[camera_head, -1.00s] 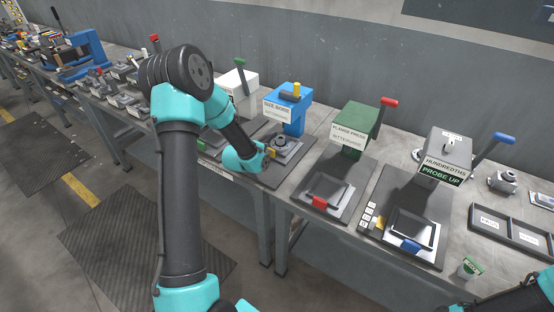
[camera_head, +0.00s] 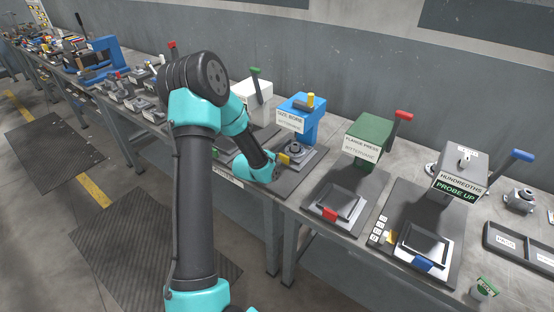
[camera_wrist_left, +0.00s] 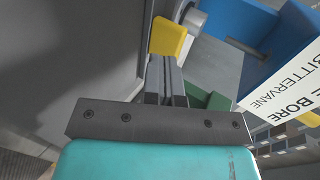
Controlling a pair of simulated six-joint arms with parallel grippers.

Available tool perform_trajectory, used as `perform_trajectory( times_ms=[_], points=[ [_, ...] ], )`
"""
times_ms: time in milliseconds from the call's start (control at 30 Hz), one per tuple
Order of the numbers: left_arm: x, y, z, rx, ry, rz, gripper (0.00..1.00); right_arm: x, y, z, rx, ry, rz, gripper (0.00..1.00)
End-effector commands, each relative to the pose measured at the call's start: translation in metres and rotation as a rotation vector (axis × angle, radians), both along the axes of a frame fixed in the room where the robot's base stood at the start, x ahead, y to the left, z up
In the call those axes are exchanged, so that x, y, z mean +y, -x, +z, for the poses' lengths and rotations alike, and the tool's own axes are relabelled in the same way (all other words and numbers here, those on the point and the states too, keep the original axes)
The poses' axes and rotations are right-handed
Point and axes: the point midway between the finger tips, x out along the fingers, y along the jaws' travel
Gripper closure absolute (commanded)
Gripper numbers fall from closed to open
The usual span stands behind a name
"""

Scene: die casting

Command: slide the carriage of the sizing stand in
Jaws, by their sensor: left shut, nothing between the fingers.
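The sizing stand (camera_head: 300,118) is blue, with a white "SIZE BORE" sign; part of its blue body also shows in the left wrist view (camera_wrist_left: 235,25). Its carriage (camera_head: 306,157) is a grey plate in front of the blue body, with a round metal part (camera_head: 294,149) on it. A yellow handle (camera_head: 284,158) is at the carriage's front edge. My left gripper (camera_wrist_left: 167,75) is shut and empty. Its fingertips are close to the yellow handle (camera_wrist_left: 171,38); I cannot tell whether they touch. In the head view my wrist hides the fingers. My right gripper is out of view.
A green flange press (camera_head: 366,142) with a red-handled slide stands to the right, then a grey probe stand (camera_head: 462,168) with a blue lever. A white station (camera_head: 250,92) stands to the left. The floor in front of the bench is clear.

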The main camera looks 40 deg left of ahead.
Motion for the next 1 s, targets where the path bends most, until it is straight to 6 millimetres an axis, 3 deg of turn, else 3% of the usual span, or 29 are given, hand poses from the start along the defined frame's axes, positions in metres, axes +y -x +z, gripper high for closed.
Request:
perform_trajectory(
  times_ms=[533,700,1000],
  points=[
    [-0.009,0.083,0.043,0.004,0.002,-0.003,1.00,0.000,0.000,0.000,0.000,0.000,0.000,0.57],
    [-0.010,0.094,0.049,0.004,0.003,-0.004,1.00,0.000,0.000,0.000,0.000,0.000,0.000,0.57],
    [-0.010,0.095,0.050,0.004,0.002,-0.005,1.00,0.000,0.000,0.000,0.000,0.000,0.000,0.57]
  ],
)
